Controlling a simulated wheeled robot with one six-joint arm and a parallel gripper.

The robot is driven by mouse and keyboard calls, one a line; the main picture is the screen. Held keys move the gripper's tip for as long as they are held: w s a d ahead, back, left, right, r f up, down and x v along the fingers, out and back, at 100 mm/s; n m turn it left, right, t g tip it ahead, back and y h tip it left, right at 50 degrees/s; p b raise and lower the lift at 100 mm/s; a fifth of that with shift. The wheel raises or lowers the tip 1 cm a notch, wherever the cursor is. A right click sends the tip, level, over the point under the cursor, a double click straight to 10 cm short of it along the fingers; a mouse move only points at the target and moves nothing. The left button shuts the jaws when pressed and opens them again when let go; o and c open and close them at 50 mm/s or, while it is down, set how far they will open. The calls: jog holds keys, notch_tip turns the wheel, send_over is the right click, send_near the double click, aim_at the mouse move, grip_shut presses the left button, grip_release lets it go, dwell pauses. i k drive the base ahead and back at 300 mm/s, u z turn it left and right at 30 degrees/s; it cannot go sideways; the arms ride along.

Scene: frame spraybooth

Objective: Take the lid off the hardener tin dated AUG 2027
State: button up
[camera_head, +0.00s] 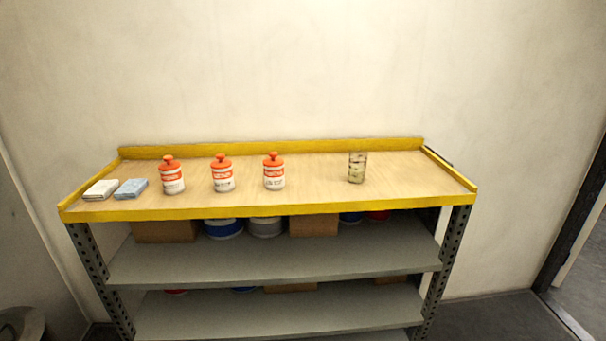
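Three white tins with orange knobbed lids stand upright in a row on the wooden bench top. They are the left tin (173,182), the middle tin (223,179) and the right tin (274,178). Each has its orange lid on: the left lid (169,163), the middle lid (221,161) and the right lid (273,159). The labels have print too small to read, so I cannot tell which tin is dated AUG 2027. My gripper does not show in this view.
The bench top (318,185) has a raised yellow rim (270,211). A patterned cup (357,168) stands right of the tins. A white folded cloth (101,190) and a blue one (131,189) lie at the left. Shelves below hold boxes and cans. The bench's right end is clear.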

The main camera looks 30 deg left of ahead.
aim_at(274, 161)
jog(key=u, duration=0.25)
jog(key=i, duration=0.6)
jog(key=u, duration=1)
jog(key=i, duration=0.4)
jog(key=u, duration=0.5)
